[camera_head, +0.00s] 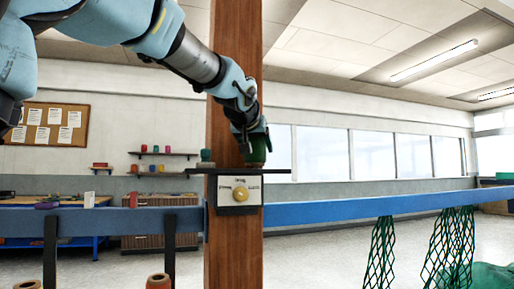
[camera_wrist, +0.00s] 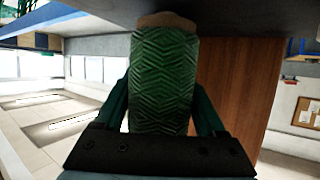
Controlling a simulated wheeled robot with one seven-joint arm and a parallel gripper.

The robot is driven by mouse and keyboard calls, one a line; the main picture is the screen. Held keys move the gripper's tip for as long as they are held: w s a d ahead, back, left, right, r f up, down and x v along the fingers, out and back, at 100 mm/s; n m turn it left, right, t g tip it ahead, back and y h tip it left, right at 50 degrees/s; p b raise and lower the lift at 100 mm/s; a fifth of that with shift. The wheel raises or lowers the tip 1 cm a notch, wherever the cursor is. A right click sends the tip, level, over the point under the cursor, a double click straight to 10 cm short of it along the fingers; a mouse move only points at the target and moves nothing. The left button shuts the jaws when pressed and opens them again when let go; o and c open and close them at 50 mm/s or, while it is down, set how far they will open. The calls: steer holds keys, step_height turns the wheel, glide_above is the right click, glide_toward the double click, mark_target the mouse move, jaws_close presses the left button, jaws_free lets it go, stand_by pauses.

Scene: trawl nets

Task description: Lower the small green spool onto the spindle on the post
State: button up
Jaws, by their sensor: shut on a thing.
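The small green spool (camera_head: 257,152) is held upright in my gripper (camera_head: 251,133), over the right part of the dark shelf (camera_head: 190,171) on the wooden post (camera_head: 233,70). Its lower end is at or just above the shelf; I cannot tell whether it touches. In the wrist view the green wound spool (camera_wrist: 163,80) fills the space between the two fingers of my gripper (camera_wrist: 162,100), with a tan end at the top. No spindle shows; the spool may hide it.
A small grey-green object (camera_head: 206,157) stands at the shelf's left end. A blue rail (camera_head: 350,206) crosses the post, with green nets (camera_head: 450,245) hanging at right. Spools (camera_head: 158,281) stand at the bottom left.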

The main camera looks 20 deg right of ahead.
steer(key=shift+f, duration=0.2)
steer(key=o, duration=1.4)
steer(key=shift+s, duration=0.1)
steer(key=b+v, duration=0.2)
steer(key=v, duration=0.8)
steer(key=shift+s+a+r, duration=0.15)
steer(key=shift+s+a, duration=0.05)
steer(key=shift+a, duration=0.05)
